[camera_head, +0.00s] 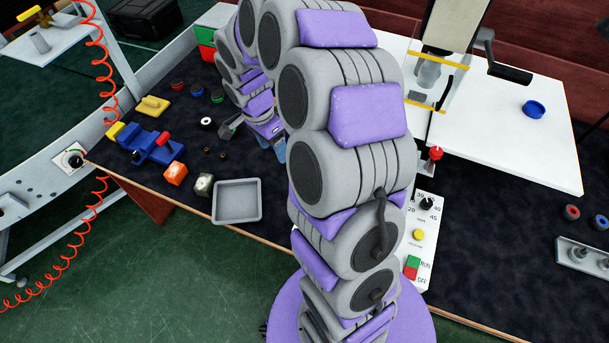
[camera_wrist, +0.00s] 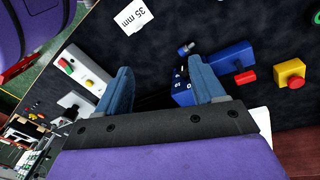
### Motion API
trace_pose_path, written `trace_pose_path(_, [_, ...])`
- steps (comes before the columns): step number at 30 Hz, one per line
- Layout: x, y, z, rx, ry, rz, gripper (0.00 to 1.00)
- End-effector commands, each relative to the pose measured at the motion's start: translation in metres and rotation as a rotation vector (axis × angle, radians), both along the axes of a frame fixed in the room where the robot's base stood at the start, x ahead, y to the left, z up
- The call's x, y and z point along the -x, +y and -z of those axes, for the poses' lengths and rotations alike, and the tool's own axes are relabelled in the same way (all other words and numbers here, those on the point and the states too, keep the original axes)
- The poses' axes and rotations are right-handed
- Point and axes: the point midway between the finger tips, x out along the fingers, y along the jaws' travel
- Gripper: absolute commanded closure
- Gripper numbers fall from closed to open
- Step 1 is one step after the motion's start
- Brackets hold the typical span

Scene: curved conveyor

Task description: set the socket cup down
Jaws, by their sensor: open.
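My gripper (camera_wrist: 160,66) is open in the wrist view, its two blue-grey fingers spread apart with nothing seen held between them. In the head view, my gripper is low over the dark mat and is partly hidden by my own arm. I cannot clearly identify the socket cup. A round blue cup-like piece (camera_head: 535,109) sits on the white board at the right, well away from my gripper. A small white ring (camera_head: 207,123) lies on the mat to the left of my gripper.
A blue fixture (camera_wrist: 236,57) stands past the right finger. A control box (camera_wrist: 85,75) and a "35 mm" label (camera_wrist: 134,14) are near. A grey tray (camera_head: 237,201) sits at the mat's front edge. A blue-and-red clamp (camera_head: 152,146) and several small pieces lie left.

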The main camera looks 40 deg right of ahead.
Motion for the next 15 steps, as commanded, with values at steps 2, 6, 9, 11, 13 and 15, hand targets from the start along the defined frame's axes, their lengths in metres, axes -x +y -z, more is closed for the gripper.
trace_pose_path(2, [-0.017, -0.012, 0.022, 0.03, -0.009, 0.122, 0.31])
trace_pose_path(6, [-0.043, -0.032, 0.057, 0.096, -0.038, 0.345, 0.31])
trace_pose_path(9, [-0.055, -0.048, 0.081, 0.138, -0.058, 0.483, 0.31])
trace_pose_path(11, [-0.06, -0.057, 0.092, 0.16, -0.071, 0.555, 0.31])
trace_pose_path(13, [-0.065, -0.067, 0.103, 0.182, -0.084, 0.622, 0.31])
trace_pose_path(15, [-0.067, -0.076, 0.111, 0.196, -0.092, 0.675, 0.31])
